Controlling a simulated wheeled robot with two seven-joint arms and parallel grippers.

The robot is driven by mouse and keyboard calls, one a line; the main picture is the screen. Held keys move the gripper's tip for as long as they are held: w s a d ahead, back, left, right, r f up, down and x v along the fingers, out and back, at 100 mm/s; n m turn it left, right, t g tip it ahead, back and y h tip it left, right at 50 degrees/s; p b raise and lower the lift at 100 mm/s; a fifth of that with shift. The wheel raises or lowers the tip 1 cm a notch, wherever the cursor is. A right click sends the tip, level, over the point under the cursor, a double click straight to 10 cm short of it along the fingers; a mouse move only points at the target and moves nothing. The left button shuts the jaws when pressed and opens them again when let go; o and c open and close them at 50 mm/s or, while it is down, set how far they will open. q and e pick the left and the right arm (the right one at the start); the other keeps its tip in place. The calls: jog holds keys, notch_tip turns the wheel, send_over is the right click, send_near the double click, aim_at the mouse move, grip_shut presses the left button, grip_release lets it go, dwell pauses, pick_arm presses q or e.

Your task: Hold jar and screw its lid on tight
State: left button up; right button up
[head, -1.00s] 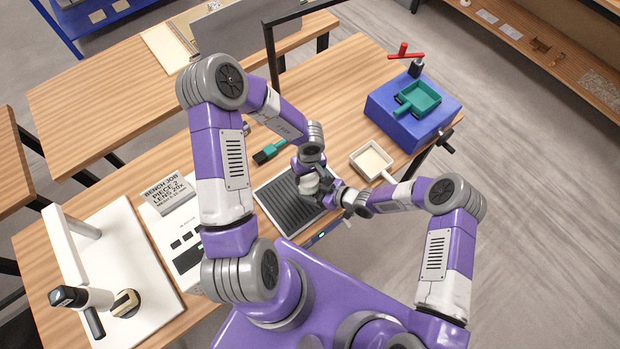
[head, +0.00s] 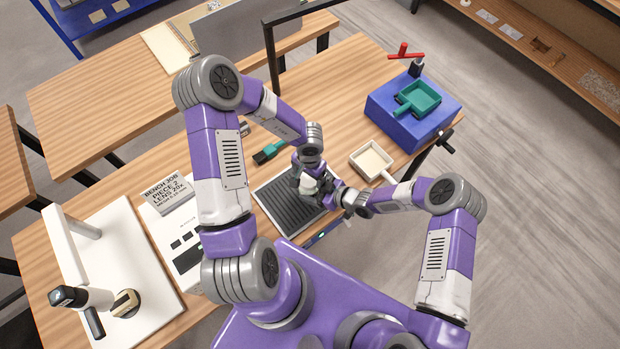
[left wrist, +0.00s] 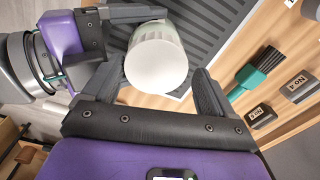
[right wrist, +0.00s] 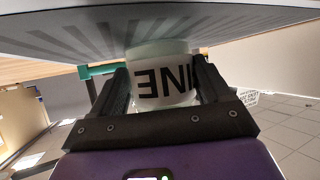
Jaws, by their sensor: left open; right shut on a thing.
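The jar (head: 309,186) stands upright over the ribbed dark mat, small and partly covered by my grippers in the head view. In the left wrist view its round white lid (left wrist: 156,66) is on top of the pale jar body. I cannot tell how tightly the lid sits. My left gripper (left wrist: 160,80) is above, open, with one finger on each side of the lid. My right gripper (right wrist: 162,85) is shut on the jar body from the side. Black letters on the jar's label (right wrist: 165,88) show upside down between its fingers.
The ribbed mat (head: 272,199) lies under the jar. A green-handled brush (head: 270,151) lies behind it, with small dark weights (left wrist: 261,116) nearby. A cream tray (head: 371,160) and a blue block (head: 405,120) with a green pan stand to the right.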

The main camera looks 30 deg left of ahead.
pick_arm(q)
jog(key=shift+d+r, duration=0.15)
jog(key=shift+d, duration=0.35)
pick_arm(e)
jog(key=shift+a+r, duration=0.15)
jog(key=shift+a, duration=0.05)
pick_arm(q)
notch_tip(320, 180, up, 6)
jog(key=shift+a+f, duration=0.1)
jog(key=shift+a, duration=0.05)
pick_arm(e)
jog(key=shift+d, duration=0.15)
pick_arm(q)
jog(key=shift+a+r, duration=0.1)
jog(key=shift+r, duration=0.4)
pick_arm(e)
jog(key=o, duration=1.7)
jog(key=v, duration=1.2)
